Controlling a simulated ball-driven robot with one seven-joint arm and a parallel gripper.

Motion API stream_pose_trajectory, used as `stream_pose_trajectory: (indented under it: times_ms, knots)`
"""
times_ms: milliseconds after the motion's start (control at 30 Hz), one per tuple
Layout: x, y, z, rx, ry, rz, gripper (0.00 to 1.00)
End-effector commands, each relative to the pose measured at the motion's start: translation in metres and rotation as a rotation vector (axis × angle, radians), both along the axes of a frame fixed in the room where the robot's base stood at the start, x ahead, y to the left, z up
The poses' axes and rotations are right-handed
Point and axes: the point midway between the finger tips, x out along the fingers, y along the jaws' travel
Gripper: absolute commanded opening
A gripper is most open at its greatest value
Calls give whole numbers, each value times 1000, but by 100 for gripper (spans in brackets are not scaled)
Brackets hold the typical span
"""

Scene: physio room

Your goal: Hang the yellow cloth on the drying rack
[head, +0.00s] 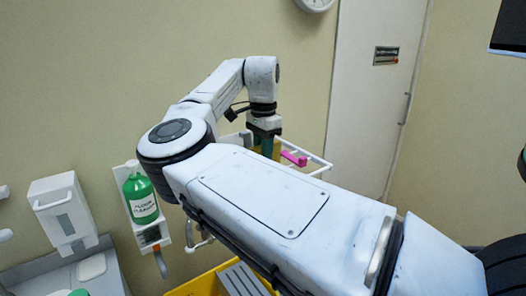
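My arm crosses the middle of the head view and bends down at its far end to my gripper (264,136), which is at the white drying rack (318,163) on the wall. A small yellow patch (276,150), likely the yellow cloth, shows right at the gripper, beside the rack's bars. My arm hides most of it, so I cannot tell whether it is held or hanging on a bar. The fingertips are hidden too. A pink item (293,158) sits on the rack just right of the gripper.
A green labelled bottle (140,197) stands in a white wall holder left of my arm. A white dispenser (63,209) hangs further left above a grey counter (45,277). A yellow bin (205,286) is below. A white door (372,95) is behind, right.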

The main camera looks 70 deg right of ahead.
Motion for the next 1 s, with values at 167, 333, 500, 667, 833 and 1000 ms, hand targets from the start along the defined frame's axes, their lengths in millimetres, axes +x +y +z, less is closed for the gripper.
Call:
stream_pose_trajectory:
  times_ms: [167, 333, 500, 667, 833, 1000]
  knots:
    - [0, 0, -16, 0, -2, 1, 7]
    - [0, 0, -27, -1, -1, 1, 7]
    - [0, 0, -38, 0, -1, 1, 7]
    - [0, 0, -46, -1, 1, 0, 7]
    - [0, 0, -57, 0, 1, 0, 7]
    - [0, 0, -69, 0, 1, 1, 7]
